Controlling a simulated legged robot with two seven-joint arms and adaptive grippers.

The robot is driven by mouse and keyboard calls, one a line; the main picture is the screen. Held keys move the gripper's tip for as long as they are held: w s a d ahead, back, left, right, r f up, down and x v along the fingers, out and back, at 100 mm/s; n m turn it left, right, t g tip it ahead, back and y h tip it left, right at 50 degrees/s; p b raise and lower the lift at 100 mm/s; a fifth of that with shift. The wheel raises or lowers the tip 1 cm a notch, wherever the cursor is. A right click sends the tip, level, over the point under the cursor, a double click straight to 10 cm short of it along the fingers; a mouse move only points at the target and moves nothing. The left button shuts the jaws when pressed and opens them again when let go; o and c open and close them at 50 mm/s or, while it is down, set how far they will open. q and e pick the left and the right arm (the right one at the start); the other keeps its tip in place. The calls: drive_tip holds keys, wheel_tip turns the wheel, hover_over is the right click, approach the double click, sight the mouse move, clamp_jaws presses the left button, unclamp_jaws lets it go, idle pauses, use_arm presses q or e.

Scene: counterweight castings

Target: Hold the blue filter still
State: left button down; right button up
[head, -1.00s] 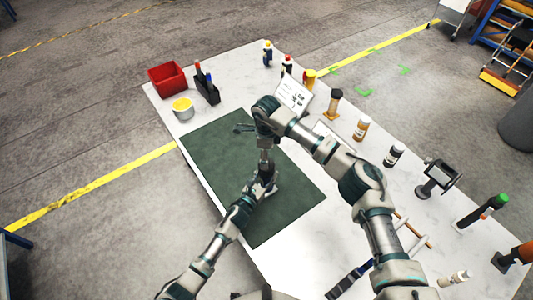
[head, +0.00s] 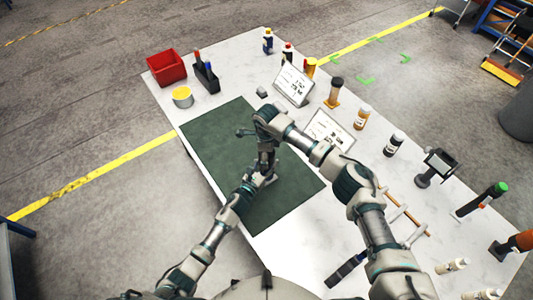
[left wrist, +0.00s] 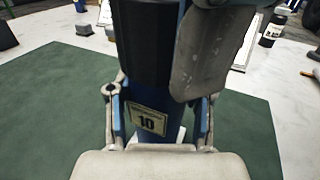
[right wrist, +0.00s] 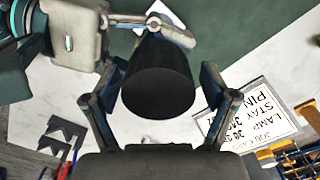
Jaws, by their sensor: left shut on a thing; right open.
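The blue filter (left wrist: 172,128) is a blue cylinder with a wide black upper part and a label reading 10. In the left wrist view it stands between the fingers of my left gripper (left wrist: 160,112), which is shut on it. In the head view the left gripper (head: 262,174) is over the green mat, and the filter is mostly hidden by my grippers. My right gripper (head: 267,150) is above it, pointing down. In the right wrist view the filter's dark round end (right wrist: 158,88) lies between the spread fingers of the right gripper (right wrist: 160,82); contact cannot be told.
The green mat (head: 215,145) lies on a white table (head: 228,78). A red bin (head: 166,68), a yellow-topped can (head: 182,97) and a black holder (head: 207,76) stand at the far left. Placards (head: 294,84), several bottles and a dark stand (head: 436,166) line the right side.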

drive_tip(key=c, duration=1.2)
drive_tip(key=m, duration=0.5)
drive_tip(key=shift+m, duration=0.3)
drive_tip(key=o, duration=1.3)
drive_tip(key=shift+c, duration=0.2)
use_arm(q)
drive_tip(key=shift+r, duration=0.1)
use_arm(e)
drive_tip(key=shift+r, duration=2.3)
drive_tip(key=shift+c, duration=0.3)
drive_tip(key=shift+r, duration=0.1)
